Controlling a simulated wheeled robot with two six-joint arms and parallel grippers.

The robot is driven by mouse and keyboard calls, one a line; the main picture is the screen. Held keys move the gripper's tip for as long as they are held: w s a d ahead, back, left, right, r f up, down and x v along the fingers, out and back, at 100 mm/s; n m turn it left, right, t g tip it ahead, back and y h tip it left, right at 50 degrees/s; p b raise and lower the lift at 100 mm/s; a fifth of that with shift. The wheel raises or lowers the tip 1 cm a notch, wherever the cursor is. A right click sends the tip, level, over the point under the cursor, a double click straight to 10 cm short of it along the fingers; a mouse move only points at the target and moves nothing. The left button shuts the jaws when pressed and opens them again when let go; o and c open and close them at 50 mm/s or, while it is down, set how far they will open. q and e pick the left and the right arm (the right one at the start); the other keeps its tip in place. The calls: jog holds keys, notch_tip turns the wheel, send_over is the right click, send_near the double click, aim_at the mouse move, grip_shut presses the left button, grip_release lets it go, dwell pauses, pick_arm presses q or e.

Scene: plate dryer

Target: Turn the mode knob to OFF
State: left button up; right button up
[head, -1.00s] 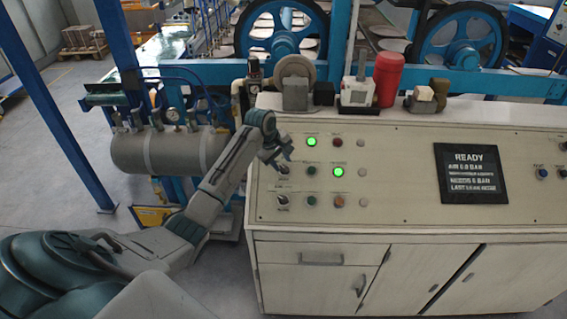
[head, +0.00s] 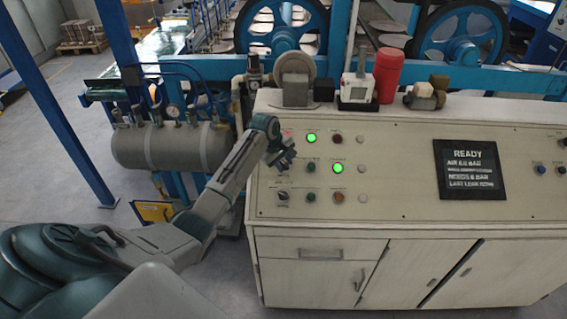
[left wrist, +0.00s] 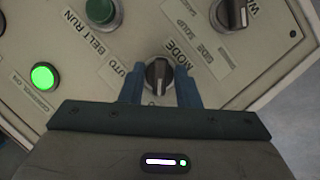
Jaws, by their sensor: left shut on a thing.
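The mode knob (left wrist: 158,76) is a round black knob with a raised grip bar, beside the printed word MODE in the left wrist view. My left gripper (left wrist: 160,92) has one blue finger on each side of it and is shut on it. The bar stands nearly upright in that picture; I cannot tell which setting it points to. The word AUTO shows left of it, and another label below is partly hidden by a finger. In the head view my left gripper (head: 281,160) is at the panel's left part and hides the knob. My right gripper is not in view.
Close by in the left wrist view are a green BELT RUN button (left wrist: 101,10), a lit green lamp (left wrist: 44,76) and another black knob (left wrist: 232,14). A READY screen (head: 470,171) is on the panel's right. A red cylinder (head: 388,77) stands on the cabinet top.

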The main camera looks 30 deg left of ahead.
pick_arm(q)
jog(key=m+g, duration=0.1)
jog(key=m, duration=0.3)
jog(key=shift+w+d+y, duration=0.1)
jog(key=shift+w+y, duration=0.05)
jog(key=shift+y, duration=0.25)
jog(key=shift+r+m+g+y, duration=0.1)
jog(key=shift+m+g+y, duration=0.55)
jog(key=shift+m, duration=1.15)
jog(key=o, duration=0.6)
